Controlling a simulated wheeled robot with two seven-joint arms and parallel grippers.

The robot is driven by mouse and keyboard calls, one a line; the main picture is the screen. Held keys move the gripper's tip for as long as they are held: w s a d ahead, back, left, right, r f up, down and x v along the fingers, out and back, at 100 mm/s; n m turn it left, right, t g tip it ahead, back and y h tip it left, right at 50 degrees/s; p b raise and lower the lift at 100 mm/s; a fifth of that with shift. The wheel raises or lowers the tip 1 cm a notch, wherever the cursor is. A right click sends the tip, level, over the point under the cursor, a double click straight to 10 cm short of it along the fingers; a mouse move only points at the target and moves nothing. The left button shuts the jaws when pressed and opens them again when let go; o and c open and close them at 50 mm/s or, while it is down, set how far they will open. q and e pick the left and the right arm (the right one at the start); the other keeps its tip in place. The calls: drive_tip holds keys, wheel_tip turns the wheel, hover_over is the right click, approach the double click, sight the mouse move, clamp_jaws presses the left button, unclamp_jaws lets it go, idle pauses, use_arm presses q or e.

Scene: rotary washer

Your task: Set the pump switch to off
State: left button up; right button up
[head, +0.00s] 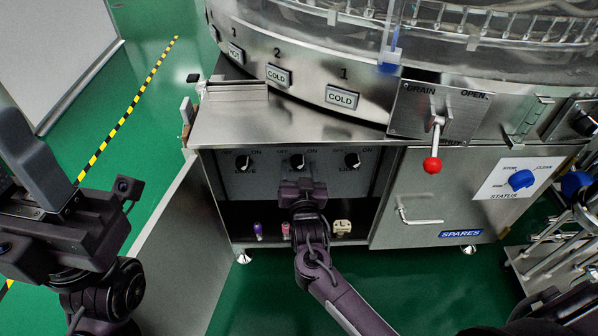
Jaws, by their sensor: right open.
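Three black rotary knobs sit on a grey panel inside the open cabinet under the washer. The middle knob (298,160) has OFF and ON marks above it; its name label is hidden behind my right gripper, so I cannot read it as the pump switch. The left knob (243,162) has a partly legible label, and the right knob (352,160) is labelled LIGHT. My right gripper (302,184) is open, just below and in front of the middle knob; I cannot tell whether it touches. My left gripper (38,170) is at the far left, away from the panel, its jaw state unclear.
The open cabinet door (175,240) swings out to the left. Small items, including a purple one (258,231) and a cream one (342,228), stand on the cabinet floor. A red-knobbed drain lever (432,165) and a blue status knob (521,180) are to the right.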

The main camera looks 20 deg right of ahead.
drive_tip(key=shift+w, duration=0.25)
drive_tip(key=shift+c, duration=0.5)
